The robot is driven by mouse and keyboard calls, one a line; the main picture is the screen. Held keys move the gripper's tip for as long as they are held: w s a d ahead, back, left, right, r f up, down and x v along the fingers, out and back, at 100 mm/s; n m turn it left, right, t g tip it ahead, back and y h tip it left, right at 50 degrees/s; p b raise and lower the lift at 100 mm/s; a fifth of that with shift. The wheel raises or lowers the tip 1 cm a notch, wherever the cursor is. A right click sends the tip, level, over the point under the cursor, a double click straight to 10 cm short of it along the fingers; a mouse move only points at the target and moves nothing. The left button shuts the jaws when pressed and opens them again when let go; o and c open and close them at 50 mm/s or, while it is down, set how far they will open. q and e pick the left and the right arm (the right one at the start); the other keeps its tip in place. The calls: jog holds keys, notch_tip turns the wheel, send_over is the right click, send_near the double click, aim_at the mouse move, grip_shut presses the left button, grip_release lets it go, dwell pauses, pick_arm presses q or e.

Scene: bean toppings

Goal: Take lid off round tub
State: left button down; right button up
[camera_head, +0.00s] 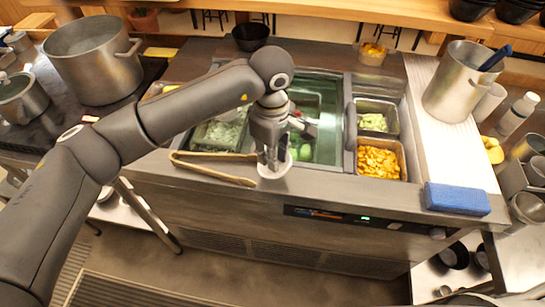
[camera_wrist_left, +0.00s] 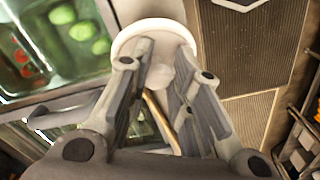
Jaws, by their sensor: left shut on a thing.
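A white round lid (camera_head: 276,172) shows at the front edge of the counter, below my left gripper (camera_head: 272,160). In the left wrist view the lid (camera_wrist_left: 128,38) is a pale disc with a rounded knob-like middle, and the fingers (camera_wrist_left: 160,62) close on that middle part. My left gripper is shut on the lid. I cannot make out the round tub's body; the lid and fingers hide what is beneath. My right gripper is not in view.
Wooden tongs (camera_head: 215,173) lie by the lid on the left. Behind are a topping well (camera_head: 325,145), a tray of orange pieces (camera_head: 380,160) and a tray of green pieces (camera_head: 373,121). A blue sponge (camera_head: 457,199) sits right. A large pot (camera_head: 95,65) stands left.

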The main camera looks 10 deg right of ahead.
pick_arm(q)
notch_tip(320, 180, down, 3)
jog(key=shift+r+p, duration=0.15)
jog(key=shift+p, duration=0.85)
jog(key=shift+f, duration=0.2)
jog(key=shift+f+b, duration=0.3)
jog(key=shift+b, duration=0.1)
jog(key=c, duration=1.3)
grip_release()
jog(key=shift+r, duration=0.1)
